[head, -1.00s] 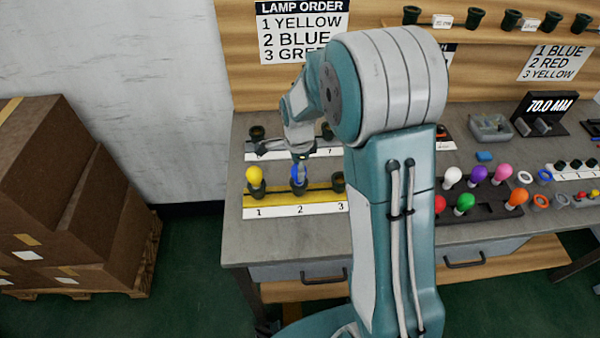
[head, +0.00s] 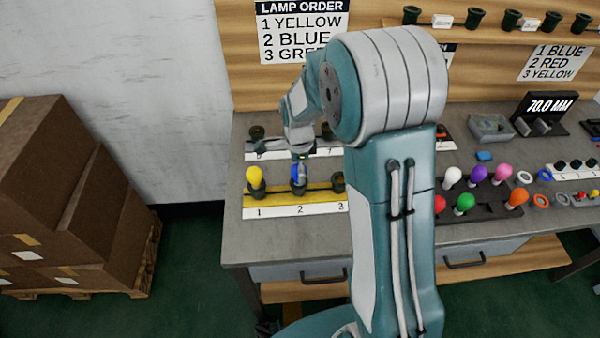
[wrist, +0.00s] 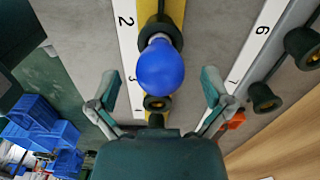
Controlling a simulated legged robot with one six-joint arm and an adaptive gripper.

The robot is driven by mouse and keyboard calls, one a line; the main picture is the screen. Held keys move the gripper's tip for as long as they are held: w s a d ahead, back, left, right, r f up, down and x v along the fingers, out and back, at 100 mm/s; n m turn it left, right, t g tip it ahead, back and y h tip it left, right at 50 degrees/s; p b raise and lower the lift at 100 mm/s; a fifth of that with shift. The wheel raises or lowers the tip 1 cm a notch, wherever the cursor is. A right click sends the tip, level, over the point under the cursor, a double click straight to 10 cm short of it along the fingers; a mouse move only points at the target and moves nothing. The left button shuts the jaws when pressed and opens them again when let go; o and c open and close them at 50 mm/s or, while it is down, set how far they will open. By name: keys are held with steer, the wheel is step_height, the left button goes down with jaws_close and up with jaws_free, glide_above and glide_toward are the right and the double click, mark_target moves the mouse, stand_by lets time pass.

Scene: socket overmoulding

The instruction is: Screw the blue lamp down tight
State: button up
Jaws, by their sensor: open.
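The blue lamp (wrist: 160,67) stands in socket 2 of the yellow socket strip (head: 322,193); its white neck enters the dark socket (wrist: 161,33). In the head view the lamp (head: 298,174) is partly covered by my gripper. How deep it sits in the thread cannot be told. My gripper (wrist: 157,95) is open, its two fingers apart on either side of the lamp and not touching it. In the head view my gripper (head: 300,157) is at the lamp's top. The yellow lamp (head: 255,176) stands in socket 1. Socket 3 (head: 338,181) is empty.
A second strip with dark sockets (head: 257,133) lies behind the yellow one. A dark tray (head: 482,212) of coloured lamps is at right. A sign (head: 302,30) lists yellow, blue, green. Cardboard boxes (head: 60,200) stand left of the bench.

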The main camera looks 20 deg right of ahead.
steer(key=n, duration=1.7)
steer(key=shift+n, duration=0.4)
steer(key=n, duration=0.5)
